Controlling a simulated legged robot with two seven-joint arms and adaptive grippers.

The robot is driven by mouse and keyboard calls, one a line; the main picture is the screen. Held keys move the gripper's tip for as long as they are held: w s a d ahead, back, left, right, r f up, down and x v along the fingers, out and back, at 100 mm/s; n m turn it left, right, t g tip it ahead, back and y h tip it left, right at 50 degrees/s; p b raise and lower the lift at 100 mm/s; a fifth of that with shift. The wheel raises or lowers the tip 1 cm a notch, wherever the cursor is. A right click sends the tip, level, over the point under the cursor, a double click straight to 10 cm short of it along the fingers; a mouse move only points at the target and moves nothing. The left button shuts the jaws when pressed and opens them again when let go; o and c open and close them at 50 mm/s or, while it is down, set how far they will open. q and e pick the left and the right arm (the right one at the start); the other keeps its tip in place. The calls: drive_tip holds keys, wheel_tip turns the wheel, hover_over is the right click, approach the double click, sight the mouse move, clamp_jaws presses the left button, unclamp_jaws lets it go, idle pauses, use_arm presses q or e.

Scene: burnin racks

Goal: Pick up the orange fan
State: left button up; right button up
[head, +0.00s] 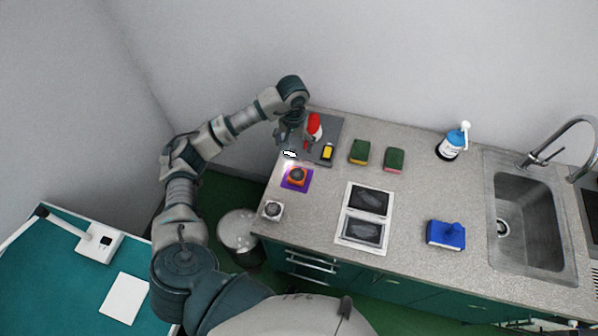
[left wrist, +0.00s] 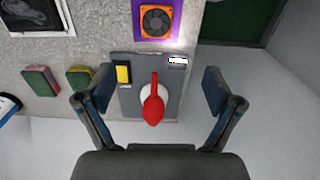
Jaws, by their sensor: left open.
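The orange fan (head: 297,176) sits on a purple square (head: 285,186) near the left end of the counter. In the left wrist view the orange fan (left wrist: 159,20) is at the top, on the purple square (left wrist: 139,29), well beyond my fingertips. My left gripper (head: 290,138) is above the grey mat behind the fan. My right gripper is not in view.
A small white-and-dark fan-like item (head: 272,210) is at the front edge. Two sponges (head: 360,151), a white framed panel (head: 350,238) and a blue item (head: 446,234) lie rightward, before the sink (head: 527,215).

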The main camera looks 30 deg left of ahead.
use_arm(q)
drive_tip(key=p, duration=0.2)
hover_over(297, 174)
drive_tip(key=f, duration=1.1)
drive_tip(key=shift+s+f, duration=0.1)
drive_tip(key=shift+s, duration=0.15)
drive_tip(key=f+p, duration=0.2)
drive_tip(key=f, duration=0.3)
drive_tip(key=shift+w, duration=0.2)
drive_tip(key=shift+f, duration=0.35)
drive_tip(key=shift+d, duration=0.1)
drive_tip(key=shift+c, duration=0.4)
drive_tip(key=c, duration=1.3)
drive_tip(key=shift+r, duration=0.1)
